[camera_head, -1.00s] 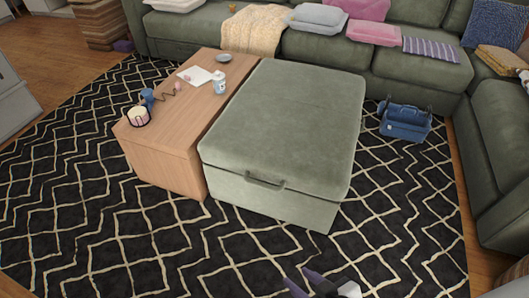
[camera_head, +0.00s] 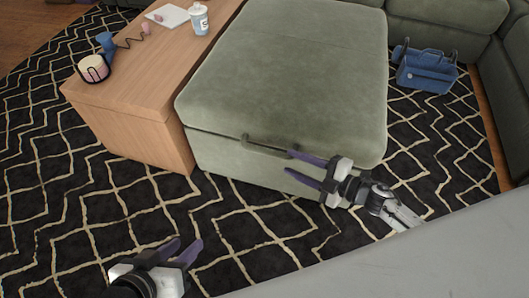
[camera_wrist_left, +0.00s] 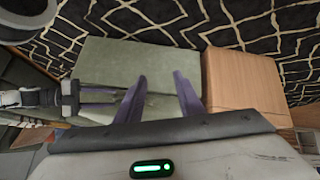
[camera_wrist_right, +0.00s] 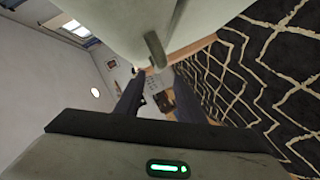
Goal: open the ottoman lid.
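The green ottoman (camera_head: 285,70) stands on the rug, and its padded lid lies flat and shut. A dark green strap handle (camera_head: 266,147) sits on its front edge; it also shows in the right wrist view (camera_wrist_right: 155,48). My right gripper (camera_head: 291,162) is open, its fingertips close to the right end of the handle. I cannot tell if they touch it; nothing shows held between them. My left gripper (camera_head: 184,247) is open and empty, low over the rug, in front of the ottoman and apart from it. The ottoman also shows in the left wrist view (camera_wrist_left: 118,62).
A wooden table (camera_head: 150,75) stands against the ottoman's left side. A blue bag (camera_head: 427,72) lies to the right, near the green sofa (camera_head: 505,60). The patterned rug in front is clear.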

